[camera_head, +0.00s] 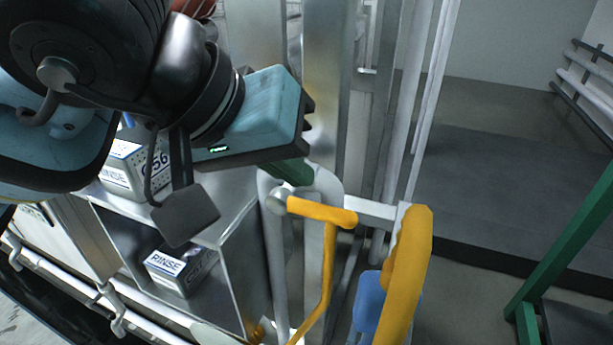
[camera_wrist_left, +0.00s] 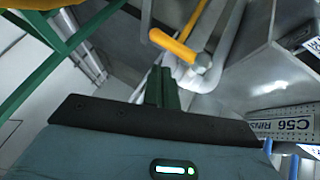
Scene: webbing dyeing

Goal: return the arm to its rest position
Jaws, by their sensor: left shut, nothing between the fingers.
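My left arm comes in from the upper left in the head view. Its left gripper (camera_head: 292,172) is shut and empty, with the green fingers together. The fingers are close to a grey pipe and the end of a yellow handle (camera_head: 322,211); I cannot tell whether they touch. In the left wrist view the shut fingers (camera_wrist_left: 162,88) point toward the yellow handle (camera_wrist_left: 172,45) and the pipe. My right gripper is not in view.
A metal shelf unit (camera_head: 231,235) holds a box marked C56 (camera_head: 126,172) and a box marked RINSE (camera_head: 181,270). A thick yellow bar (camera_head: 408,270) stands at the lower middle. A green frame (camera_head: 572,243) stands at the right.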

